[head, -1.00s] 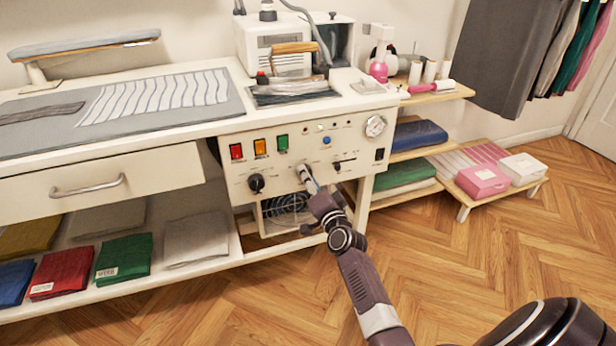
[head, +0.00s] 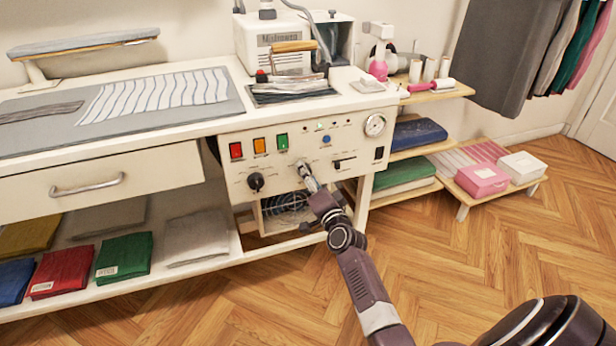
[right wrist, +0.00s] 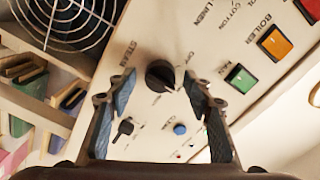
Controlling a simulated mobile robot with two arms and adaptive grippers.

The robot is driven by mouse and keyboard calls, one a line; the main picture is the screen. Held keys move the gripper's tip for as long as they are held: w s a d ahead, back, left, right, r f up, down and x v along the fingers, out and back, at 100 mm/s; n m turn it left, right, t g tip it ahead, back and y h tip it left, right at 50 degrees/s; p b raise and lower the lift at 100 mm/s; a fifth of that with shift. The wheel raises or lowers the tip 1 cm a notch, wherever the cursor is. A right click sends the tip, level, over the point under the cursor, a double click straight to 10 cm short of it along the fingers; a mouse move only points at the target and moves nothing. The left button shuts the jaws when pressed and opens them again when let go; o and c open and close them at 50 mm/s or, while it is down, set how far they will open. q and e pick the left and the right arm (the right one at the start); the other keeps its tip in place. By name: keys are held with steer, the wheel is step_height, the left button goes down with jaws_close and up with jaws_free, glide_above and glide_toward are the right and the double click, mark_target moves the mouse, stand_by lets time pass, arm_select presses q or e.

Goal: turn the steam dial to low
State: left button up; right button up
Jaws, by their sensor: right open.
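The steam dial (right wrist: 160,75) is a round black knob on the cream control panel (head: 222,152). In the right wrist view, "STEAM" and "OFF" are printed near it; its pointer setting is too dark to tell. My right gripper (right wrist: 160,78) is open, with one blue-padded finger on each side of the dial and visible gaps to it. In the head view my right gripper (head: 308,176) reaches the panel's lower middle and largely hides the dial. My left gripper is not in view.
Another black knob (head: 256,181) sits left on the panel, under red, orange and green switches (head: 259,146). A fan grille (head: 284,203) is below. The wooden floor (head: 470,270) is clear at right.

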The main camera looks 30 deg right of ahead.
steer(key=v, duration=1.2)
stand_by(0.3)
